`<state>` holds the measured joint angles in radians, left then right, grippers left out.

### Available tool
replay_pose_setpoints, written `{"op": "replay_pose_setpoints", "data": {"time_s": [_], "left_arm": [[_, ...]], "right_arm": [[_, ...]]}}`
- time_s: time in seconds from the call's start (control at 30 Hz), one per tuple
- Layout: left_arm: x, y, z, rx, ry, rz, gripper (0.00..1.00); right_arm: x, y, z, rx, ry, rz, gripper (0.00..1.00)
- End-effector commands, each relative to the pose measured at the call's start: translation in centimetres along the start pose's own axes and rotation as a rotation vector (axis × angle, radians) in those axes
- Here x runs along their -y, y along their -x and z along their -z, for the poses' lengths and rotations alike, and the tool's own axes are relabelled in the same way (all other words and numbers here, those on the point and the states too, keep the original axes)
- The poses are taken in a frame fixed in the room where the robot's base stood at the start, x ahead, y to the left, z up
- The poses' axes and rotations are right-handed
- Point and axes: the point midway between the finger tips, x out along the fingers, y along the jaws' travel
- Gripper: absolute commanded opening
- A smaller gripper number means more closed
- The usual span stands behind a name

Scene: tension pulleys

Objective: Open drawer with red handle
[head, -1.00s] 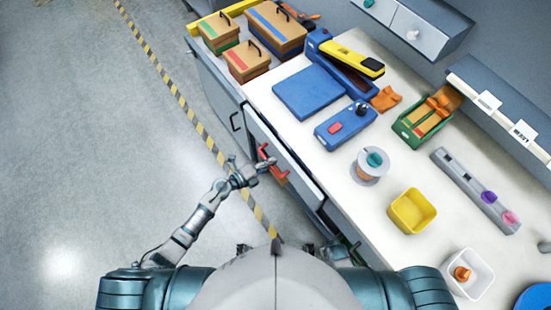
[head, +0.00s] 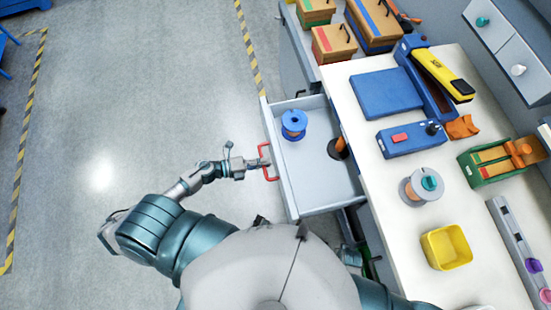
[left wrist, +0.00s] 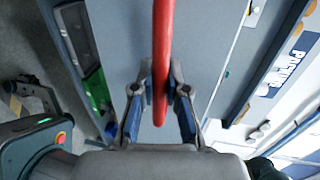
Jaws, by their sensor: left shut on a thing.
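The drawer (head: 322,182) with the red handle stands pulled out from under the white worktop in the head view, its inside in plain sight. The red handle (head: 271,178) is on its front, on the left. My left gripper (head: 262,163) is shut on the handle, coming from the left. In the left wrist view the red handle (left wrist: 162,45) runs between the two fingers of my left gripper (left wrist: 160,98), which close in on it from both sides. My right gripper does not show.
A blue spool (head: 293,124) and an orange and black thing (head: 339,148) lie in the drawer. The worktop holds a blue box (head: 408,138), a wire spool (head: 420,188) and a yellow bin (head: 446,247). The floor left of the drawer is clear.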

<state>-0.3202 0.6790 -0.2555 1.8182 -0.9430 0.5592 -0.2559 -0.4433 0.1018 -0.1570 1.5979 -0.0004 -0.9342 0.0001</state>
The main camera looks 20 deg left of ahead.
Motion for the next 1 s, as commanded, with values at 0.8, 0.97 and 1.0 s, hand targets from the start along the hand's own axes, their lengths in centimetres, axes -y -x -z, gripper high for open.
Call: {"op": "replay_pose_setpoints", "data": {"time_s": [0.8,0.97,1.0], "left_arm": [[-0.43,0.91,0.26,-0.005,0.003,-0.004,0.39],[-0.39,1.03,0.19,-0.004,0.002,-0.003,0.39],[-0.41,1.25,0.19,-0.004,0.003,-0.004,0.39]], "right_arm": [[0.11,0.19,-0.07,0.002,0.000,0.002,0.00],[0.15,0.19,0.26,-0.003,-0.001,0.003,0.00],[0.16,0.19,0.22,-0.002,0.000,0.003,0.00]]}}
